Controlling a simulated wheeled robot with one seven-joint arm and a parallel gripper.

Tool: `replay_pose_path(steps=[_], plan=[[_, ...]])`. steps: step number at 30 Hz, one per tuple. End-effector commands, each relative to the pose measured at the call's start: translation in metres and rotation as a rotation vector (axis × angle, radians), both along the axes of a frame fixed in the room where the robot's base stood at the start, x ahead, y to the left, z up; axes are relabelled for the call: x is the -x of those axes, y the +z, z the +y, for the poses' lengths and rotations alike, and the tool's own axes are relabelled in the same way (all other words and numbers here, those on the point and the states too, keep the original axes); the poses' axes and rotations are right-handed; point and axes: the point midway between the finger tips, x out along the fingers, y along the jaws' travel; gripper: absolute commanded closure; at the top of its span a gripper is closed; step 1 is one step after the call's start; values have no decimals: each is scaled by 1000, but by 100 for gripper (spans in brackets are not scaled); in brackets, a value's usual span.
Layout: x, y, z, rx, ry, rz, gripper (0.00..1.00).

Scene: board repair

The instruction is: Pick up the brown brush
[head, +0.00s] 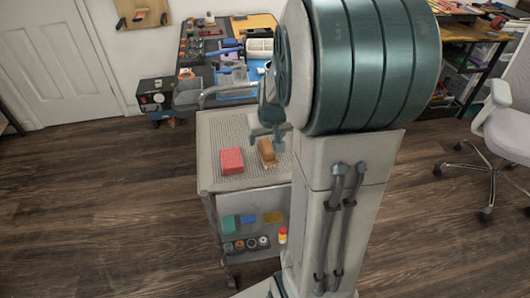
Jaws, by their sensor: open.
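The brown brush (267,152) lies on the top of the grey cart (209,183), right of the middle. Its bristles look paler at the lower edge. My gripper (265,144) is open just above and behind the brush, pointing down. I cannot tell whether the fingers touch it or sit around it. Part of the gripper and the right side of the cart are hidden behind my own arm and column.
A red block (231,161) lies on the cart left of the brush. The lower shelf holds a teal box (227,222), several small round containers and a bottle (282,236). A cluttered workbench (200,70) stands behind. An office chair (492,130) is at right; floor at left is clear.

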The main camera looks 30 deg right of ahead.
Motion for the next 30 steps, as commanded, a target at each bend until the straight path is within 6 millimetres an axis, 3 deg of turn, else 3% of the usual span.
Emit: replay_pose_path(steps=[3,10,18,29,30], plan=[[-6,-16,-1,0,2,2,36],[-10,-30,-3,-1,0,1,36],[-21,-66,-11,0,1,1,36],[-24,-72,-12,0,0,-1,36],[-24,-72,-12,0,0,-1,48]])
